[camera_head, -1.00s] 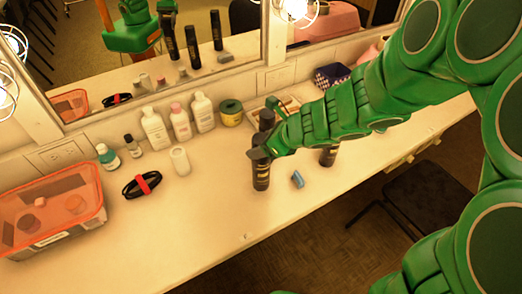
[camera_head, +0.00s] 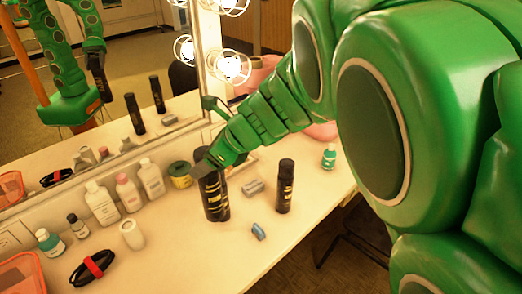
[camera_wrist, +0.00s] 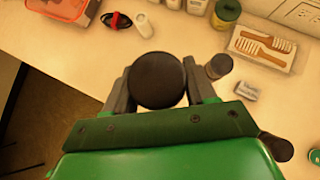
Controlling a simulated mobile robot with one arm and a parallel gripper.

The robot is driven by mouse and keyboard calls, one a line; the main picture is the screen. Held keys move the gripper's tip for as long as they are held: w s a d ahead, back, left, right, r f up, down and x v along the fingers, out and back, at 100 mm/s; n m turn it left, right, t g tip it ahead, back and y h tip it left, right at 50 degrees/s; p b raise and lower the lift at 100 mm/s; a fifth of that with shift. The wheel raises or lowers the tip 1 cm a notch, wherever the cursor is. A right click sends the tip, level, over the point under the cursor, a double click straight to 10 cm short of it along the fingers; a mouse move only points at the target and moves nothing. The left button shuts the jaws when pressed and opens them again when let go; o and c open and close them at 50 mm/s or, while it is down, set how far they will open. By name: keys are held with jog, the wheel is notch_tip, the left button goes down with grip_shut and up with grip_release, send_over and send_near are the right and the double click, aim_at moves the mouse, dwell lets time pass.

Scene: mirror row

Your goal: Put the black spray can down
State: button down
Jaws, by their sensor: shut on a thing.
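My gripper (camera_head: 205,172) is shut on a black spray can (camera_head: 214,200), holding it upright near its top. In the wrist view, the round dark top of the can (camera_wrist: 157,80) sits between the two fingers (camera_wrist: 158,88). The can's base is at or just above the counter (camera_head: 165,250); I cannot tell whether it touches. A second black can (camera_head: 285,187) stands to its right. A third black can (camera_head: 203,153) stands behind the held one, partly hidden by it and my gripper.
A blue object (camera_head: 258,231) and a grey block (camera_head: 253,187) lie close to the held can. White bottles (camera_head: 102,203), a green-lidded jar (camera_head: 179,175) and a white cylinder (camera_head: 132,234) stand to the left. A mirror (camera_head: 140,60) backs the counter. Bare counter lies in front.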

jog(key=r, duration=1.1)
jog(key=shift+w+d+r, duration=0.1)
jog(key=shift+w+d, duration=0.25)
jog(key=shift+d, duration=0.05)
jog(key=w+d+m+t+h, duration=0.15)
jog(key=w+d, duration=0.35)
jog(key=d, duration=0.5)
jog(key=w+d+m+t, duration=0.1)
jog(key=w+d+m, duration=0.25)
jog(key=d, duration=0.65)
jog(key=w+d+m+t+h, duration=0.1)
jog(key=w+d+t, duration=0.1)
jog(key=w+d, duration=0.65)
notch_tip(320, 180, down, 16)
jog(key=s+d, duration=0.2)
jog(key=s, duration=0.1)
jog(key=w+f, duration=1.2)
jog(key=w, duration=0.2)
jog(key=shift+f, duration=0.4)
jog(key=shift+d+f, duration=0.1)
jog(key=shift+f, duration=0.05)
jog(key=shift+c, duration=1.8)
grip_release()
